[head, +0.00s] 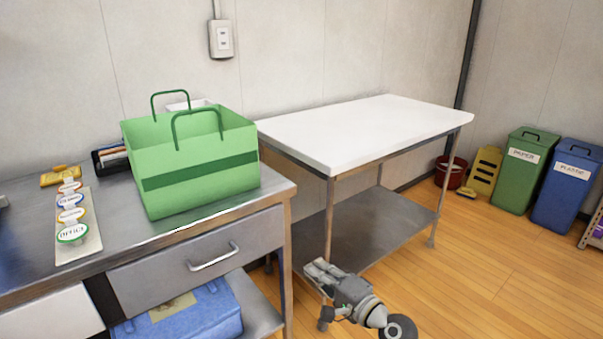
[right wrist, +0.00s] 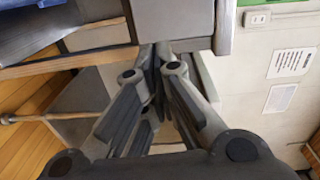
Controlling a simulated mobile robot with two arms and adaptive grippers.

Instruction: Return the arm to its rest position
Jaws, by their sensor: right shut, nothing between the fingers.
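My right gripper (head: 322,272) is low in the head view, in front of the gap between the metal drawer table and the white-topped table. It points to the upper left, and nothing is in it. In the right wrist view its two fingers (right wrist: 161,56) meet at their tips, shut and empty. Grey and wooden furniture surfaces show beyond the tips; whether they touch anything I cannot tell. My left gripper is in neither view.
A green bag (head: 190,160) stands on the metal drawer table (head: 185,237). The white-topped table (head: 365,130) is bare. A blue case (head: 185,315) sits on the shelf below the drawer. Green (head: 522,175) and blue (head: 565,190) bins stand at right. Open wooden floor lies between.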

